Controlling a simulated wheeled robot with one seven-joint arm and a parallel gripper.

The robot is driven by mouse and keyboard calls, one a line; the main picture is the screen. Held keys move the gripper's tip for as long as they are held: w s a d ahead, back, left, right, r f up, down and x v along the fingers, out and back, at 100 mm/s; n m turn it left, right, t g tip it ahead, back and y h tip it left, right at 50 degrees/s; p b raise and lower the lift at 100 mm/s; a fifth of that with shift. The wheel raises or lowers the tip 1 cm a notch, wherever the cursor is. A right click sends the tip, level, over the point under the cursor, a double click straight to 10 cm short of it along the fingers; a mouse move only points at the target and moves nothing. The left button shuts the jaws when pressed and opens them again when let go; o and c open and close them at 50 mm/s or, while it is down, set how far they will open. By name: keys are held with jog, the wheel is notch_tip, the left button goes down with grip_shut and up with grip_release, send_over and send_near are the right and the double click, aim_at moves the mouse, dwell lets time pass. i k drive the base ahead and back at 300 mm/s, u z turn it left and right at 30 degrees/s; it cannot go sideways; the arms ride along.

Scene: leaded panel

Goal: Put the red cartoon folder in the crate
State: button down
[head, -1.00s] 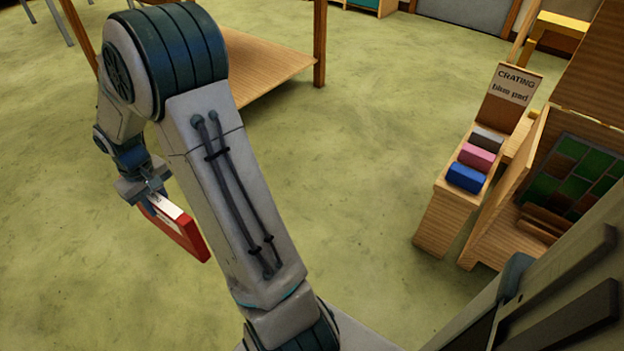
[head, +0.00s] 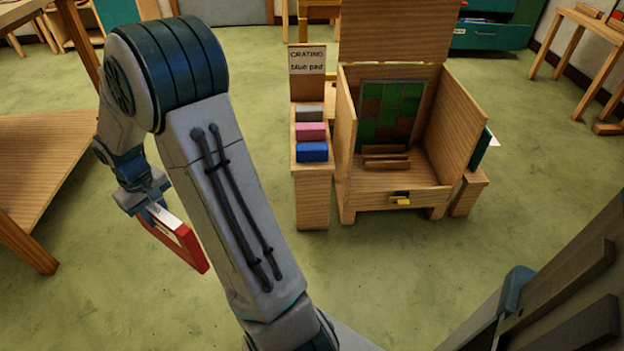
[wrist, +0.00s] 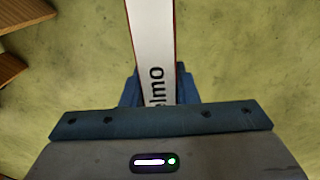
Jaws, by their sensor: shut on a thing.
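My gripper (head: 150,205) is shut on the red cartoon folder (head: 188,246), a red box-like folder with a white spine. It hangs tilted over the open floor at the left in the head view. In the wrist view the folder's white spine (wrist: 153,45) stands between the jaws (wrist: 153,88), with the letters "elmo" partly hidden. The wooden crate (head: 455,130) stands open at the centre right, its lid raised. A green and brown leaded panel (head: 390,112) leans inside at its back, with wooden strips in front. My gripper is well left of the crate.
A narrow wooden stand (head: 313,190) left of the crate holds grey, pink and blue (head: 312,152) pads and a sign (head: 307,62) reading "CRATING blue pad". A wooden table (head: 45,150) is at the left.

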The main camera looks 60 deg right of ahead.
aim_at(392, 186)
jog(key=z, duration=2.9)
jog(key=i, duration=0.65)
